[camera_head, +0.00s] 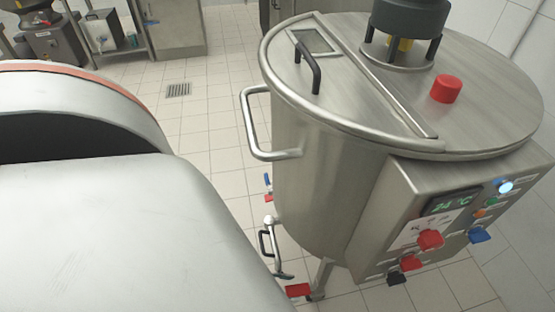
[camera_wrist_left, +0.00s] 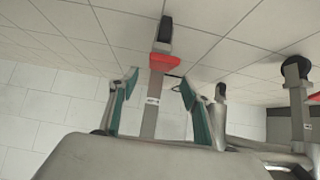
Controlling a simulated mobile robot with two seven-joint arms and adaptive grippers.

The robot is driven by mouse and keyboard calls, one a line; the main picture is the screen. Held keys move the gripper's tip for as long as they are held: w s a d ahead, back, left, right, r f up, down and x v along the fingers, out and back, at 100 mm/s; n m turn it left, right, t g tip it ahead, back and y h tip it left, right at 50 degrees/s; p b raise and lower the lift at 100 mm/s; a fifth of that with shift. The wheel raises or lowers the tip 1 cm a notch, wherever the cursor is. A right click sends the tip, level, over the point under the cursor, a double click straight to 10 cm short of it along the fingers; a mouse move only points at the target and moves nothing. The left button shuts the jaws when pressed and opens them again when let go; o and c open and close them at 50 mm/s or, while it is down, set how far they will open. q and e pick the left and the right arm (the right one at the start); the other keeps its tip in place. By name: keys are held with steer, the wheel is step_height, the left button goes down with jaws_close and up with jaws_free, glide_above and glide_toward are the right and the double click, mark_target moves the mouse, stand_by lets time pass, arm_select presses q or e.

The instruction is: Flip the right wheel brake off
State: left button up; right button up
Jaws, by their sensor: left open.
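A red wheel brake (camera_wrist_left: 165,63) sits at the foot of a steel leg (camera_wrist_left: 150,118) of the tank, beside a black wheel (camera_wrist_left: 165,32), in the upside-down left wrist view. In the head view a red brake pedal (camera_head: 298,290) shows low by the tank (camera_head: 320,185); I cannot tell if it is the same one. My left gripper (camera_wrist_left: 159,82) is open, its teal-padded fingers on either side of the leg in the picture, with the brake ahead between the tips. No contact is clear. My left arm covers much of the head view's left. My right gripper is out of view.
The control box (camera_head: 440,215) with several knobs juts from the tank's front. A side handle (camera_head: 262,125) sticks out to the left. Another wheel (camera_wrist_left: 297,68) shows at right in the wrist view. Tiled floor (camera_head: 205,135) is clear left of the tank.

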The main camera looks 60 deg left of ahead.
arm_select(q)
steer(key=v, duration=0.6)
steer(key=shift+r, duration=0.25)
